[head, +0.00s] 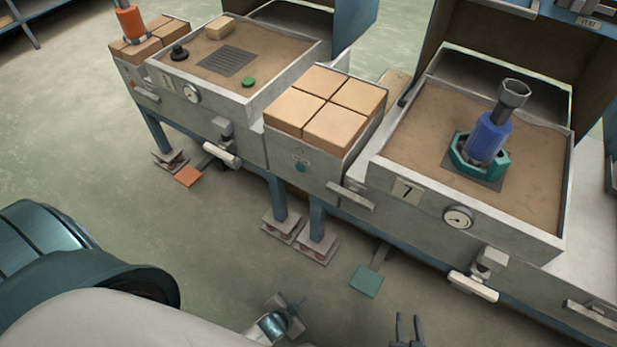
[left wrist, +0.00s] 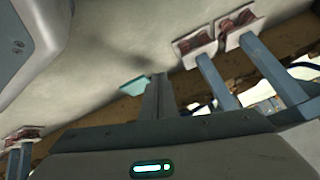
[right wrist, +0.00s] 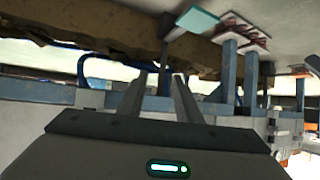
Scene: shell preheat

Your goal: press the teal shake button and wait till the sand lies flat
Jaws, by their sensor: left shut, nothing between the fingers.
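A small round teal button (head: 300,167) sits on the front of the grey cabinet topped with tan bricks. A square teal pedal (head: 366,281) is near the floor below the right box; it also shows in the left wrist view (left wrist: 136,86) and the right wrist view (right wrist: 195,20). The sand (head: 425,125) in the right box has a slightly wavy edge at the back. My left gripper (head: 298,304) is shut and empty, low in front of the cabinets, apart from button and pedal. My right gripper (head: 408,320) is open and empty at the bottom edge.
In the right box, a blue-handled tool (head: 488,137) stands in a teal ring (head: 461,165). The left sand box (head: 190,60) holds a vent grille and small items. An orange pedal (head: 188,176) lies below it. Cabinet legs stand on the floor; the foreground floor is open.

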